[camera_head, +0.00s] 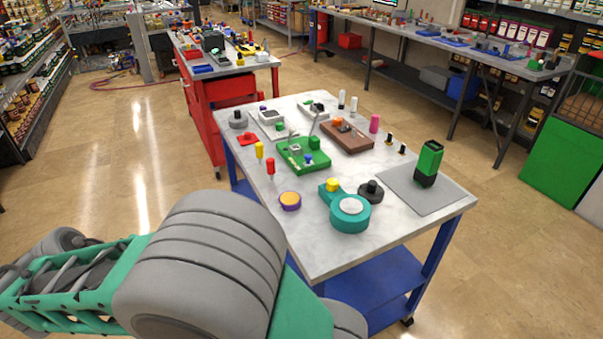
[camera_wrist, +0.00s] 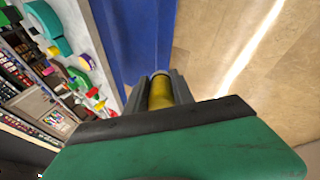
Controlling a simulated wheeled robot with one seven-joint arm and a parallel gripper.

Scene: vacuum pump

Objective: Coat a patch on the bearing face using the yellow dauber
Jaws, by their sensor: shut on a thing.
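My gripper (camera_wrist: 160,90) is shut on a yellow cylinder with a greyish end, which looks like the yellow dauber (camera_wrist: 160,94). It is held out beside the table, over the blue lower shelf and floor. In the head view my gripper is hidden behind my arm. The teal pump housing (camera_head: 336,218) lies near the table's front edge, with a pale round face (camera_head: 350,206) upward that looks like the bearing face. A yellow block (camera_head: 333,184) sits on its narrow end. The housing also shows in the wrist view (camera_wrist: 44,20), apart from my gripper.
A yellow-topped tool (camera_head: 259,150) and a red one (camera_head: 270,166) stand at the table's left edge. A purple-orange disc (camera_head: 290,201) and a dark knobbed part (camera_head: 371,191) flank the housing. A green-black box (camera_head: 429,160) stands on a grey mat (camera_head: 400,191). The table's front corner is clear.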

